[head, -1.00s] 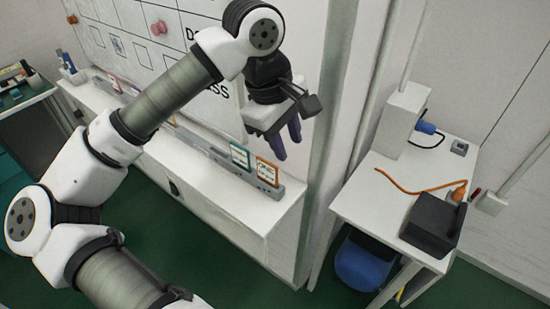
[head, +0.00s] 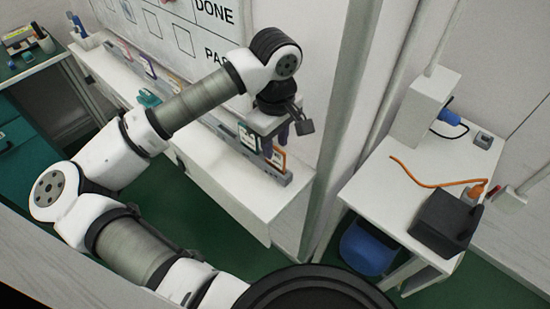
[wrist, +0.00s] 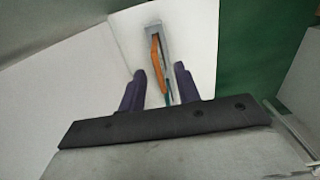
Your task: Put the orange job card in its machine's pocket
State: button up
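The orange-edged job card (head: 280,158) stands in a grey slotted rail on the white ledge, near the rail's right end. It shows as a narrow orange strip in the wrist view (wrist: 156,58). My gripper (head: 275,144) is just above and in front of it, pointing down, with its purple fingers overlapping part of the card. In the wrist view my gripper (wrist: 159,72) has its fingers apart, and the card lies in line with the gap. I cannot tell whether the fingers touch it. No machine pocket can be made out.
A teal-edged card (head: 247,138) stands left of the orange one. A whiteboard (head: 185,30) rises behind the ledge (head: 225,185). At the right, a white table (head: 385,190) carries a black box (head: 445,222) and an orange cable. A blue bin (head: 366,248) sits below.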

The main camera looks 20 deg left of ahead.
aim_at(275, 156)
jog(key=shift+a+f+p, duration=0.1)
jog(key=shift+f+p, duration=0.8)
jog(key=shift+f, duration=1.65)
grip_shut()
